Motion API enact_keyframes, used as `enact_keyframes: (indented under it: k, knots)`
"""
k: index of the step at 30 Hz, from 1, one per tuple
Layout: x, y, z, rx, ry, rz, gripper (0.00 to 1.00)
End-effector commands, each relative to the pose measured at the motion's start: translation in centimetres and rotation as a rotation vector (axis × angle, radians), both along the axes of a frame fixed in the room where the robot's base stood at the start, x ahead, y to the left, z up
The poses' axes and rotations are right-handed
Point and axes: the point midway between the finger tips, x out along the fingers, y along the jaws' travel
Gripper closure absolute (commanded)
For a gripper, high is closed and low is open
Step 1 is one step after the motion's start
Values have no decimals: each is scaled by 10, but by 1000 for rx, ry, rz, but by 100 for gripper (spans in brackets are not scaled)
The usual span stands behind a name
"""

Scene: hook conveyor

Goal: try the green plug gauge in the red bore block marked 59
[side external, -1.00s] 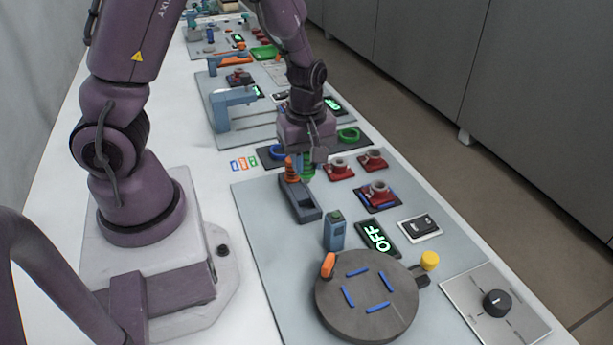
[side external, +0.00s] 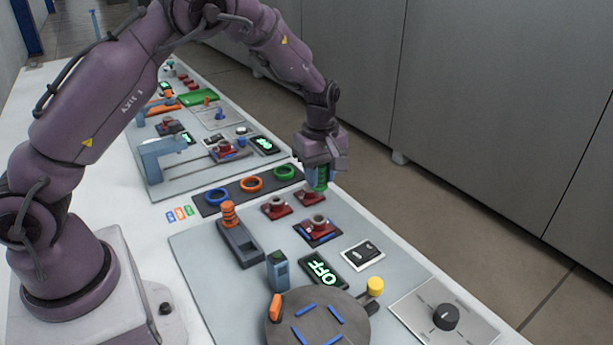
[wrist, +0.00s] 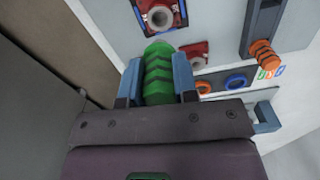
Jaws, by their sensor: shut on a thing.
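My gripper (side external: 320,176) is shut on the green plug gauge (wrist: 158,80), a ridged green cylinder pointing away from the wrist, between two blue-grey fingers. In the side view the gauge (side external: 321,183) is upright at the back right red block (side external: 309,196); whether its tip touches that block cannot be told. Two more red bore blocks, each with a grey ringed bore, stand nearby: one at left (side external: 276,208) and one on a dark, blue-edged pad (side external: 318,230). In the wrist view two red blocks show, one at the top (wrist: 161,17) and one beside the gauge (wrist: 197,56). I cannot read any number.
A grey holder (side external: 240,245) with an orange ridged gauge (side external: 228,213) stands left of the blocks. Blue (side external: 217,197), orange (side external: 251,184) and green rings (side external: 286,171) lie behind. An OFF display (side external: 324,270), switch plate (side external: 363,253) and round turntable (side external: 318,322) are in front.

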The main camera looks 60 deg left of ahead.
Motion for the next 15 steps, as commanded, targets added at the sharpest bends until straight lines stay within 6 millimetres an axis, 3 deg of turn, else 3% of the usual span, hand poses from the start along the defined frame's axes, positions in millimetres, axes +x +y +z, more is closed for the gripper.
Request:
enact_keyframes:
  k: [15]
  knots:
    - [0,1,-50,1,0,1,97]
